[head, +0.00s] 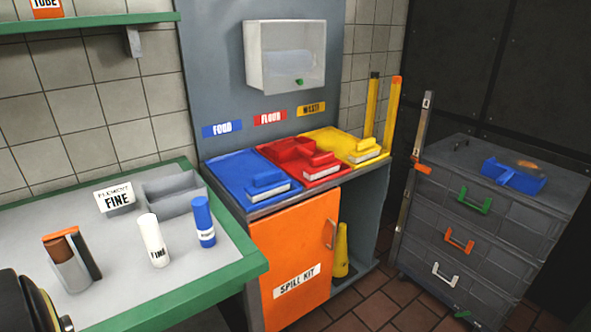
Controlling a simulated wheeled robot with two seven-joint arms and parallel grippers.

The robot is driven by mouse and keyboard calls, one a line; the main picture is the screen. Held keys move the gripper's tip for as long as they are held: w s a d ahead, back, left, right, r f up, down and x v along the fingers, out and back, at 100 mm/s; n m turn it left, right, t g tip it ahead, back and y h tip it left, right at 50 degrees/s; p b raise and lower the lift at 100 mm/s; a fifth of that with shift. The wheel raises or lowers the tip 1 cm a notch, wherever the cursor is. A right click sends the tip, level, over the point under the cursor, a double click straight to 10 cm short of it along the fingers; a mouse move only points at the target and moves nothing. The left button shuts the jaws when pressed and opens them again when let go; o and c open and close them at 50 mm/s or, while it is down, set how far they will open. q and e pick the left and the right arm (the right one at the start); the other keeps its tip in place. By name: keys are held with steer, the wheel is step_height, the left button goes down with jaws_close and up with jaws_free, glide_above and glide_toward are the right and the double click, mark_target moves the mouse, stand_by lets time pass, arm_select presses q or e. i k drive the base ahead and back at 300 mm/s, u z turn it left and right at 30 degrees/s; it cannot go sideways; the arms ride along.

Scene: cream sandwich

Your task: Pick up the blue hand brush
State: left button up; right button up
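A blue hand brush (268,184) with pale bristles lies on a flat blue tray or pan (232,170), at the left of the counter under the FOOD label. It appears bristles down, and nothing is touching it from above. A second blue item (513,176), shaped like a dustpan or small tray, lies on top of the grey drawer unit at the right; something brownish shows at its far edge. Neither of my grippers is in view.
Red (317,165) and yellow (363,151) brushes lie right of the blue one. Below is an orange SPILL KIT door (295,250). A green-edged table (120,270) at left holds white (153,240) and blue (203,222) cylinders. Open tiled floor lies before the drawer unit (470,240).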

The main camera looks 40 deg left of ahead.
mark_target(271, 183)
steer(key=z, duration=0.05)
steer(key=i, duration=2.4)
steer(key=u, duration=4.9)
